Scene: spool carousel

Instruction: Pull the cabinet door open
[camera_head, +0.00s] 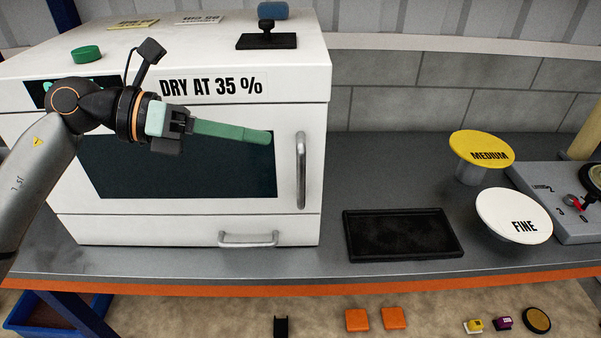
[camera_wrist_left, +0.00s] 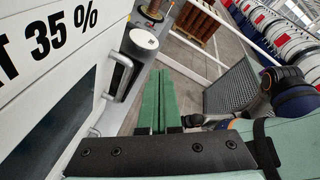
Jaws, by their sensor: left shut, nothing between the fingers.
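The white cabinet (camera_head: 200,204) stands at the left of the bench, with "DRY AT 35 %" on its front. Its door has a dark window (camera_head: 225,172) and looks closed. A vertical metal handle (camera_head: 301,170) is at the door's right side; it also shows in the left wrist view (camera_wrist_left: 119,73). My left gripper (camera_head: 268,137) is shut and empty, its green fingers pointing right in front of the window. The fingertips are a little left of the handle and look apart from it. In the left wrist view the fingers (camera_wrist_left: 162,72) lie together, right of the handle.
A lower bar handle (camera_head: 248,240) is under the door. A black tray (camera_head: 402,236), a white "FINE" disc (camera_head: 505,210) and a yellow "MEDIUM" disc (camera_head: 470,143) are on the bench to the right.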

